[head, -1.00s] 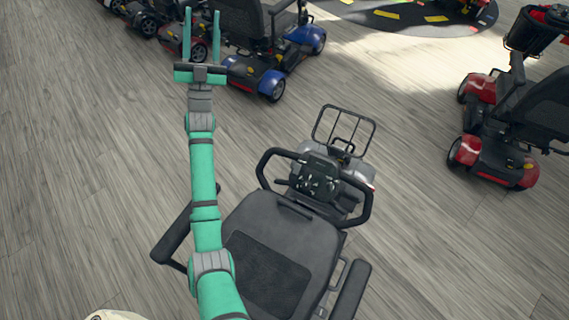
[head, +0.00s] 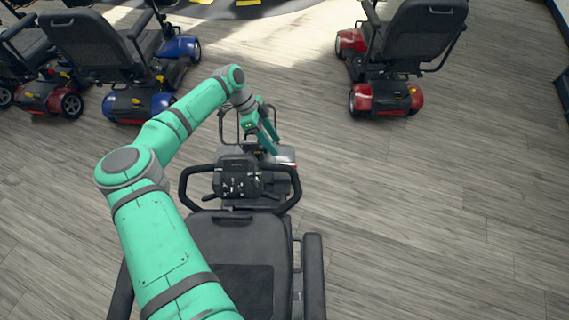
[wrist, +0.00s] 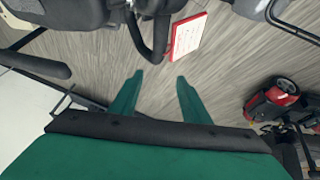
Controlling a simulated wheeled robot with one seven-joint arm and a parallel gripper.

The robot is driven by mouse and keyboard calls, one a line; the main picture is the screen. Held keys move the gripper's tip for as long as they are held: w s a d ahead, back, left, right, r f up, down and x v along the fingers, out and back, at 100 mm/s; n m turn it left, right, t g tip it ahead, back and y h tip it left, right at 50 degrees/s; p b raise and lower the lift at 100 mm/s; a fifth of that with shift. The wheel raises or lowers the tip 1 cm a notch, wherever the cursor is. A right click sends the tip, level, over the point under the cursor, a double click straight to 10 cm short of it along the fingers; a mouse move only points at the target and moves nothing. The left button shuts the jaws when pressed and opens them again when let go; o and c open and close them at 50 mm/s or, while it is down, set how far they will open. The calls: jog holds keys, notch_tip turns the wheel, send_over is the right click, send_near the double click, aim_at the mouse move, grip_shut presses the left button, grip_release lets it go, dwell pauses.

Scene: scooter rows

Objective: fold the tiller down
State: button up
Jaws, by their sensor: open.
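The tiller of the near scooter stands up in front of its seat in the head view. It has a dark control console (head: 237,178) and a black loop handlebar (head: 186,190). My gripper (head: 270,130) is beyond the console, above the scooter's front and slightly right of centre, partly overlapping the front basket frame. It is open and empty. In the wrist view my two green fingers (wrist: 159,84) are spread over floor. A black curved bar (wrist: 148,40), apparently part of the handlebar, lies above them, apart from the fingertips. The tiller's lower column is hidden.
The near scooter's black seat (head: 225,245) is close below my arm. A blue scooter (head: 140,100) stands at the upper left and a red scooter (head: 388,90) at the upper right. A red-edged white card (wrist: 187,37) shows beyond my fingers. The floor at right is clear.

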aim_at(280, 165)
jog(key=shift+y, duration=0.5)
jog(key=x, duration=0.3)
jog(key=a+x, duration=0.1)
jog(key=x, duration=0.7)
jog(key=shift+s+a+f, duration=0.2)
jog(key=shift+a+f, duration=0.1)
jog(key=shift+a, duration=0.1)
